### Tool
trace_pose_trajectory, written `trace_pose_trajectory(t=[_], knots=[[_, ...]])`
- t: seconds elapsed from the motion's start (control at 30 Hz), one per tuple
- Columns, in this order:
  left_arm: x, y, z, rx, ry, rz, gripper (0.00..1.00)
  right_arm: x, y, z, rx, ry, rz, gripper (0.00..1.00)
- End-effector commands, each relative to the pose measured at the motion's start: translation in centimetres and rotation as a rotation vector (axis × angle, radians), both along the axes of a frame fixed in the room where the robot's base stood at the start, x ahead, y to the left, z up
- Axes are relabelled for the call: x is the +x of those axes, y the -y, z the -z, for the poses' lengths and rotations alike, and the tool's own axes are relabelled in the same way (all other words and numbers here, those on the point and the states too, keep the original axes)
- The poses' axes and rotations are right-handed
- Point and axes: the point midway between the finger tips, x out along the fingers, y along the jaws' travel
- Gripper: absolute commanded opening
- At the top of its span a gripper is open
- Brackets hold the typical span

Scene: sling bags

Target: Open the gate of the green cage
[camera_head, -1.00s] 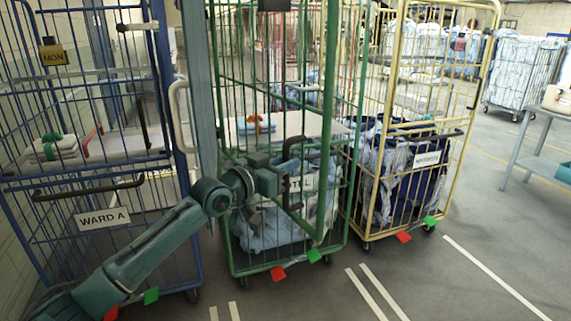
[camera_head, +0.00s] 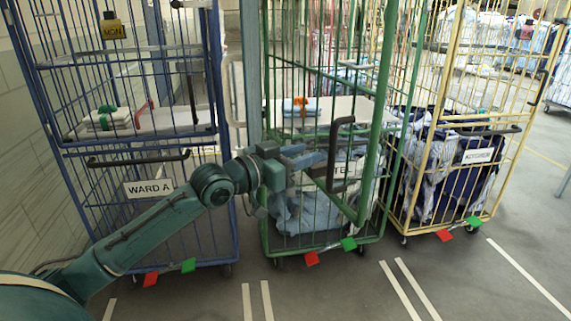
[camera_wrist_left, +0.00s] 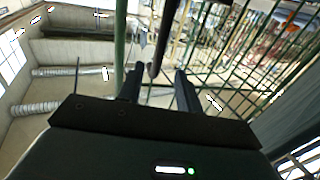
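The green cage (camera_head: 376,120) stands in the middle of the head view. Its gate's right edge (camera_head: 366,190) stands out from the cage's corner post, so the gate looks ajar. A dark upright handle (camera_head: 333,160) is on the gate. My left gripper (camera_head: 316,158) is at this handle, from its left side. In the left wrist view the two fingers (camera_wrist_left: 160,82) are apart, with a dark bar (camera_wrist_left: 166,40), likely the handle, between or just beyond their tips; contact is unclear. A green post (camera_wrist_left: 120,45) passes beside the left finger. My right gripper is not in view.
A blue cage labelled WARD A (camera_head: 148,188) stands at left, close behind my left arm. A yellow cage (camera_head: 408,190) with dark bags stands close at right. Red and green tags (camera_head: 312,258) hang at the cage bases. The floor in front (camera_head: 330,295) is clear.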

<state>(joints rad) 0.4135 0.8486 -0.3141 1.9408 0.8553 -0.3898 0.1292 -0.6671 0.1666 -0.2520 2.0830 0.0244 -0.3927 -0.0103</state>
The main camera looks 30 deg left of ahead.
Motion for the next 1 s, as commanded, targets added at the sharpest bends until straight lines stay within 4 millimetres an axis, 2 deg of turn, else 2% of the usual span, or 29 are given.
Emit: trace_pose_trajectory(t=[0.1, 0.3, 0.87, 0.93, 1.0], knots=[[-2.1, -1.0, 0.3, 0.004, -0.004, 0.001, 0.35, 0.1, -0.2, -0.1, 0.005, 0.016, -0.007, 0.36], [-3.6, -1.9, 0.1, 0.000, -0.001, 0.000, 0.35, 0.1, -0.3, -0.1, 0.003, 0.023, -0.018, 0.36], [-3.9, -2.0, 0.0, -0.001, 0.000, 0.000, 0.35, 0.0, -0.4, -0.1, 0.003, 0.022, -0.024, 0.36], [-4.0, -1.9, 0.4, -0.002, -0.005, 0.000, 0.35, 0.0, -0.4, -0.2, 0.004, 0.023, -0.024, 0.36], [-4.1, -1.5, 1.8, -0.003, -0.023, -0.002, 0.35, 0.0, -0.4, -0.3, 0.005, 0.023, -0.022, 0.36]])
